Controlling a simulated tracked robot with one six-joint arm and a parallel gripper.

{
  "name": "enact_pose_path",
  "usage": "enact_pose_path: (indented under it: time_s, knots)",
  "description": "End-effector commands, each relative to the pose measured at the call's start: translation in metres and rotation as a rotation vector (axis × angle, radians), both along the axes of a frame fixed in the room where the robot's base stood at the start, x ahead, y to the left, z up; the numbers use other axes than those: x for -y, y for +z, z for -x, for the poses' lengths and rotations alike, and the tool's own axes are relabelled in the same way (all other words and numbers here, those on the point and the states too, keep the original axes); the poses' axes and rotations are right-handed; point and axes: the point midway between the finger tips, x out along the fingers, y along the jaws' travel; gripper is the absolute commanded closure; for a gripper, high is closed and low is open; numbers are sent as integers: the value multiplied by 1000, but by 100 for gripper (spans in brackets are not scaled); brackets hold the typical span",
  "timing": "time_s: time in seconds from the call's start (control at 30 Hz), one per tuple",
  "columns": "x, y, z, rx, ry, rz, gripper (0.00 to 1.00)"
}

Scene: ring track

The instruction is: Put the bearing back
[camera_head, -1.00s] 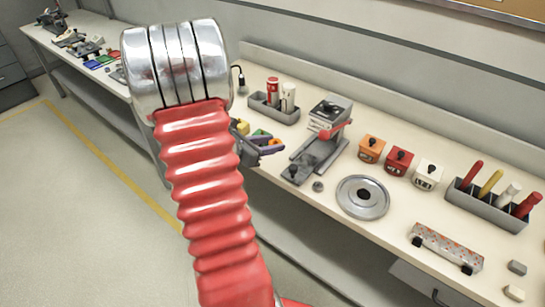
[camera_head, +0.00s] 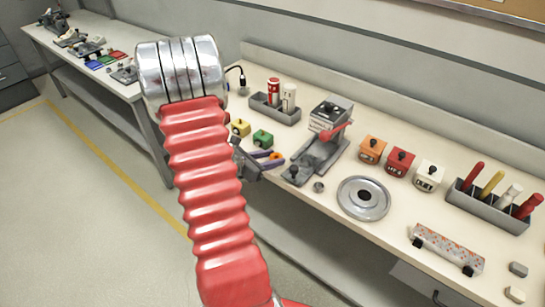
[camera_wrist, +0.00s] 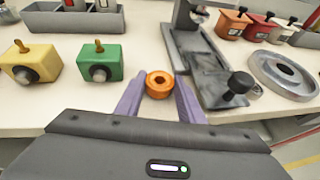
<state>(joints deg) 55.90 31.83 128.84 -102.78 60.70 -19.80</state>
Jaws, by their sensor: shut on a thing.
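The bearing, an orange ring with a dark hole (camera_wrist: 160,84), sits between the purple fingers of my gripper (camera_wrist: 160,98) in the wrist view. My gripper is shut on it near the bench's front edge. In the head view the bearing (camera_head: 275,155) shows as a small orange spot between the fingers of my gripper (camera_head: 270,156). A grey press-like fixture (camera_head: 322,145) with a red handle and a dark-knobbed base stands just right of my gripper. Whether the bearing touches the bench is hard to tell.
Yellow (camera_wrist: 32,64) and green (camera_wrist: 99,64) knobbed blocks stand left of my gripper. Right of the fixture are a round metal disc (camera_head: 350,204), orange, red and white blocks, and a tool rack (camera_head: 482,207). A grey bin (camera_head: 262,106) stands behind.

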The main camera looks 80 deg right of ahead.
Motion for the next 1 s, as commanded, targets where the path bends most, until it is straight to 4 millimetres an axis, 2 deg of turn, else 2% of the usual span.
enact_pose_path:
  time_s: [0.4, 0.43, 0.67, 1.0]
  knots:
    - [0, -4, 0, 0, -1, 1, 95]
    - [0, -4, 0, 0, -1, 0, 63]
    - [0, -4, 0, 0, -1, 0, 47]
    - [0, -2, 0, 1, -2, 2, 46]
